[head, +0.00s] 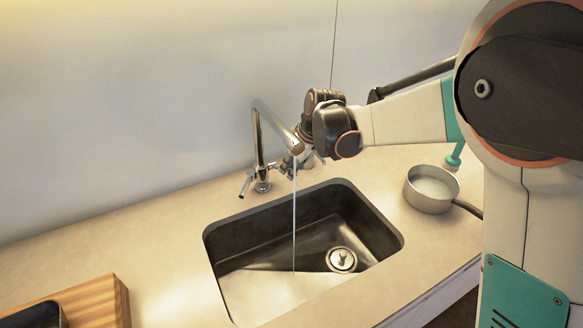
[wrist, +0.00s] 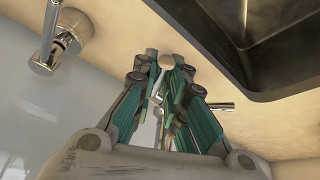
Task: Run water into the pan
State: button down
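A silver faucet (head: 257,140) stands behind the sink (head: 222,262). A thin stream of water (head: 294,225) falls from its spout into the basin, beside the drain. The grey pan (head: 430,190) stands upright on the counter right of the sink, away from the stream, its dark handle pointing lower right. My gripper (wrist: 166,68) is at the right side of the faucet. In the wrist view its green fingers are close together, with a narrow gap, and a metal lever (wrist: 222,106) shows to their right. Whether they grip anything is unclear. My arm hides part of the faucet in the head view.
A wooden board (head: 103,300) with a dark object on it lies at the front left. The counter left of the sink (head: 140,240) is clear. The wall stands close behind the faucet. A faucet handle (wrist: 65,40) shows at the upper left of the wrist view.

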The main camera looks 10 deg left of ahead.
jog(key=shift+s+d+f+t+y+b, duration=0.15)
jog(key=shift+f+t+y+b, duration=0.45)
jog(key=shift+t, duration=0.2)
jog(key=c, duration=1.6)
grip_release()
jog(key=shift+c, duration=0.2)
jog(key=v, duration=0.7)
jog(key=shift+r, duration=0.2)
jog(key=shift+s, duration=0.1)
